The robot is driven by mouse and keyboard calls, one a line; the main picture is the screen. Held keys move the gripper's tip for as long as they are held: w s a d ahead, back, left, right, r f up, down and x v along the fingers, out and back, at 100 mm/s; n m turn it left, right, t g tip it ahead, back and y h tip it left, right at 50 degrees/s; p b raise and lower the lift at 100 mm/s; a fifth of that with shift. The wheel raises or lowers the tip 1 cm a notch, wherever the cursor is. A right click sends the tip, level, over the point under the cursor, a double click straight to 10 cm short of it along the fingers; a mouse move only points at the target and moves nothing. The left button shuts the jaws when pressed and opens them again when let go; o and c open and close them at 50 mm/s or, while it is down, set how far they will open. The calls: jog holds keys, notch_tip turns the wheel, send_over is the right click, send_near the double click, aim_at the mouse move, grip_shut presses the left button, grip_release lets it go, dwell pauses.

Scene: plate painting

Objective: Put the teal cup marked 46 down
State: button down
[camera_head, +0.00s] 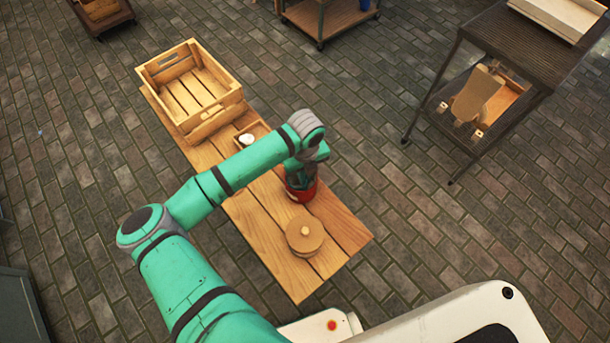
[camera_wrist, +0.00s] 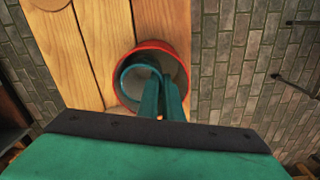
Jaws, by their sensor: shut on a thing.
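The teal cup (camera_wrist: 124,73) shows in the wrist view as a round rim, and its mark is not visible. My gripper (camera_wrist: 160,90) is shut on the cup's near right rim. The cup lies within the outline of a larger red-rimmed container (camera_wrist: 148,45) on the wooden table (camera_wrist: 88,50). I cannot tell whether the cup touches the container's bottom or hangs above it. In the head view the red container (camera_head: 301,194) stands near the table's right edge, under my wrist, and the cup is hidden or cannot be made out.
A round wooden piece with a knob (camera_head: 305,236) lies on the near end of the table. A slatted crate (camera_head: 190,90) stands at the far end. A small wooden tray (camera_head: 262,128) holds a white object (camera_head: 246,139). Dark shelving (camera_head: 520,45) stands apart at the right.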

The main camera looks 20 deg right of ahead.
jog(key=shift+f, duration=0.25)
jog(key=c, duration=1.9)
grip_release()
jog(key=shift+c, duration=0.2)
